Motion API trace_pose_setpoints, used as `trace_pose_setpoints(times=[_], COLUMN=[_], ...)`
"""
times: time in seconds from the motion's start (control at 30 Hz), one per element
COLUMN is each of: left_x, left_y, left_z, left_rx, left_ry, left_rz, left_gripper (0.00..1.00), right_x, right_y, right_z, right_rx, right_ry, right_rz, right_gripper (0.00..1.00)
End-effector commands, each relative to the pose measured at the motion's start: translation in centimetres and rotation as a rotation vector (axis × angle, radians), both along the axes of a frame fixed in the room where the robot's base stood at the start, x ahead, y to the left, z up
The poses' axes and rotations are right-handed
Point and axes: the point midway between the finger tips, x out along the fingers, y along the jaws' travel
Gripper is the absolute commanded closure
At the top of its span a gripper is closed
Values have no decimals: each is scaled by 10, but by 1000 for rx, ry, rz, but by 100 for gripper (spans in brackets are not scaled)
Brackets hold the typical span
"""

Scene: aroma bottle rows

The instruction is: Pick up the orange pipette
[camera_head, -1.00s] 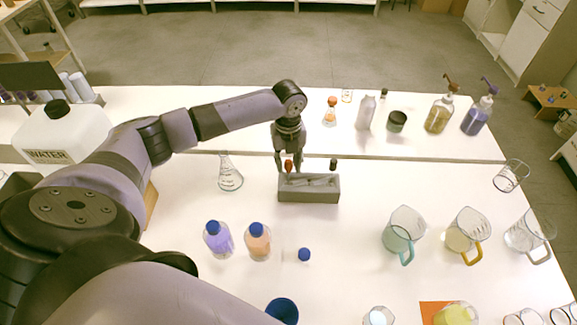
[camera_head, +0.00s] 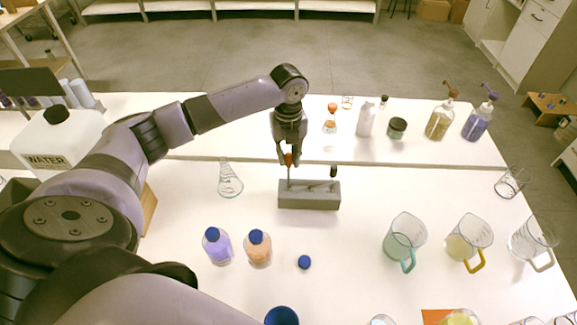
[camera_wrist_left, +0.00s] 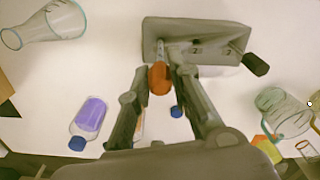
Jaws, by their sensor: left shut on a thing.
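The orange pipette (camera_head: 289,160) stands upright over the left end of a grey rack (camera_head: 309,198). Its orange bulb shows above the rack, with a thin stem leading down to the rack's top. My left gripper (camera_head: 288,163) comes from above and is shut on the pipette near its bulb. In the left wrist view the orange bulb (camera_wrist_left: 159,79) lies between the two fingers (camera_wrist_left: 160,66), over the rack (camera_wrist_left: 209,58). I cannot tell whether the stem's lower end is still inside the rack. My right gripper is not in view.
A dark-topped pipette (camera_head: 333,172) stands at the rack's right end. A clear flask (camera_head: 230,181) is to the left. Purple (camera_head: 217,246) and orange (camera_head: 258,248) bottles stand in front, with a blue cap (camera_head: 304,262) beside them. Beakers (camera_head: 404,238) stand at right.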

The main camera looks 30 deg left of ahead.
Motion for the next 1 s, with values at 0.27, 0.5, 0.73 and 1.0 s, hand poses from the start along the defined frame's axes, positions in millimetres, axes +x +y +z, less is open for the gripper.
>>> trace_pose_setpoints(times=[0.27,0.5,0.73,1.0], left_x=[2,1,0,0], left_y=[0,-1,0,0], left_z=[71,124,145,147], left_rx=[-1,-1,-1,0], left_ry=[-8,-4,-1,0], left_rz=[-1,0,0,0], left_gripper=[88,88,88,88], right_x=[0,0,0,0], right_y=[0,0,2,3], right_z=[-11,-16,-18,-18], right_rx=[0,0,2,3], right_ry=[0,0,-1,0], right_rz=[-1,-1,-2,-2], right_gripper=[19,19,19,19])
